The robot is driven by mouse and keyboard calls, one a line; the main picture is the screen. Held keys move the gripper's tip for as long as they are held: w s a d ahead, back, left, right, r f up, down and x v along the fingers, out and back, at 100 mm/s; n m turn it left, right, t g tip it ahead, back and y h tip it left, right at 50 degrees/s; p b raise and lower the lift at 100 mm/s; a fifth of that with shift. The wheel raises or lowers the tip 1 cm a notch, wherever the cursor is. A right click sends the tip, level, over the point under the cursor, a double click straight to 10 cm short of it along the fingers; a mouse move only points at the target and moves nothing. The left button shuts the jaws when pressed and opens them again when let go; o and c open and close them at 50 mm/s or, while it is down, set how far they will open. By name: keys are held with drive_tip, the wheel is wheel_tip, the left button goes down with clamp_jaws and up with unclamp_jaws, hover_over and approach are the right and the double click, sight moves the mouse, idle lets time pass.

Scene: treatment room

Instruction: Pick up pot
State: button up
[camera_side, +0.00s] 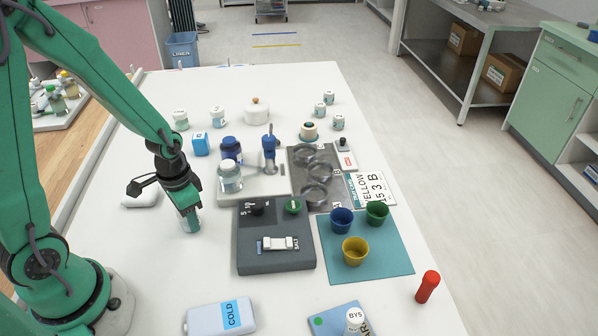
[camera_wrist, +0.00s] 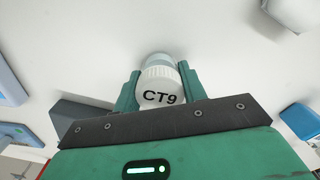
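A small pot (camera_wrist: 160,92) with a white ribbed lid marked CT9 is between the two green fingers of my gripper (camera_wrist: 160,85) in the wrist view. In the side view its pale blue-green body (camera_side: 190,226) shows below my gripper (camera_side: 189,212), at the left of the white table. The fingers lie close along both sides of the lid. I cannot tell whether they press on it. Whether the pot's base touches the table is also unclear. Other small white-lidded pots stand farther back, such as one at the left (camera_side: 181,120) and one at the right (camera_side: 338,122).
A dark grey block (camera_side: 275,258) and a teal mat (camera_side: 390,255) with blue, yellow and green cups are to the right. A cold pack (camera_side: 205,319) lies in front. A blue box (camera_side: 201,144) and a glass jar (camera_side: 229,178) stand behind. The table around the pot is clear.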

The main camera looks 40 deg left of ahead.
drive_tip(key=shift+r, duration=0.15)
drive_tip(key=shift+r, duration=1.75)
drive_tip(key=s+d+r, duration=0.5)
drive_tip(key=d+r, duration=0.2)
drive_tip(key=d, duration=0.3)
drive_tip(key=shift+d, duration=0.25)
drive_tip(key=shift+r, duration=0.1)
drive_tip(key=shift+a, duration=0.1)
drive_tip(key=w+a+r+n, duration=0.1)
drive_tip(key=w+a+n, duration=0.1)
drive_tip(key=a+n, duration=0.6)
drive_tip(key=w+a+r+n, duration=0.1)
drive_tip(key=a+r+n, duration=0.1)
drive_tip(key=a+n, duration=0.5)
drive_tip(key=shift+w+a+r+n, duration=0.15)
drive_tip(key=shift+w+a+n, duration=0.2)
drive_tip(key=shift+n, duration=0.65)
